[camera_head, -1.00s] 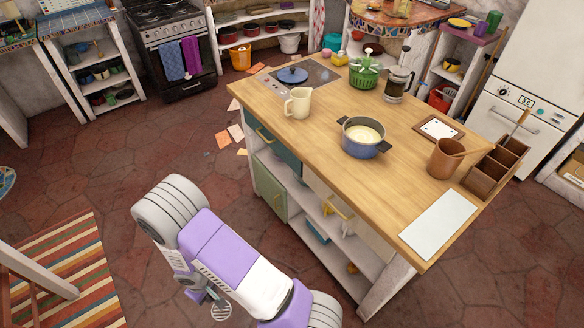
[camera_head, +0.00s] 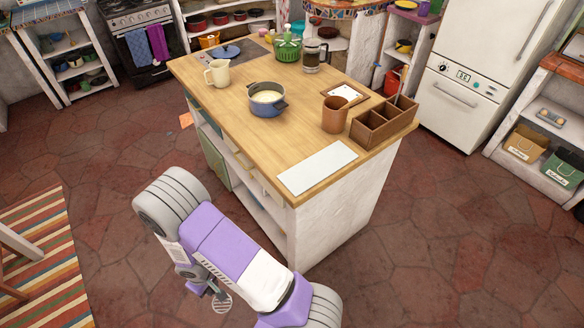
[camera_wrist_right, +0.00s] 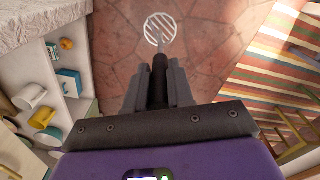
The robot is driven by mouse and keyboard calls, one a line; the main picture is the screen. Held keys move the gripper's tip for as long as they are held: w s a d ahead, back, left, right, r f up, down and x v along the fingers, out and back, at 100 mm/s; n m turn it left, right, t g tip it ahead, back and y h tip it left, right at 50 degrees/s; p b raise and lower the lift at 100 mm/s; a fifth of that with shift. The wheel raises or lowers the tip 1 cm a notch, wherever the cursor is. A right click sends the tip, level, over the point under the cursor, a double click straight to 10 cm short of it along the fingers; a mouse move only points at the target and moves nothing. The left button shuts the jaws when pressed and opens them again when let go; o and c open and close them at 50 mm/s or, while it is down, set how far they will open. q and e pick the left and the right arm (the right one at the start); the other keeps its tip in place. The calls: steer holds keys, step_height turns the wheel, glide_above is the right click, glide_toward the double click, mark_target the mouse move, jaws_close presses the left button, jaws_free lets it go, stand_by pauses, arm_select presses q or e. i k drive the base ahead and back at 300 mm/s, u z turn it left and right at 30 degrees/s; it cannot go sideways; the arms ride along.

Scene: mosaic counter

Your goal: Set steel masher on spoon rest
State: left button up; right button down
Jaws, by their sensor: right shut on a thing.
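The steel masher (camera_wrist_right: 160,29) is in my right gripper (camera_wrist_right: 157,85), whose fingers are shut on its dark handle. Its round slotted head points away from the gripper, over the tiled floor. In the head view the masher head (camera_head: 221,302) hangs below my purple arm, beside the island and clear of it; the right gripper (camera_head: 209,288) is partly hidden by the arm. No spoon rest is plain to me. A white tile in a brown frame (camera_head: 345,93) lies on the worktop, but I cannot tell if it is the spoon rest. My left gripper is out of view.
The wooden island top (camera_head: 225,108) holds a cream jug (camera_head: 218,73), blue pot (camera_head: 267,99), brown crock (camera_head: 334,115), wooden divided box (camera_head: 384,123) and white board (camera_head: 318,167). Open floor (camera_head: 430,240) lies right of the island. A striped rug (camera_head: 45,262) is at left.

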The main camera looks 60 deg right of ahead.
mark_target(319, 165)
steer(key=z, duration=2)
steer(key=i, duration=0.5)
steer(key=z, duration=0.05)
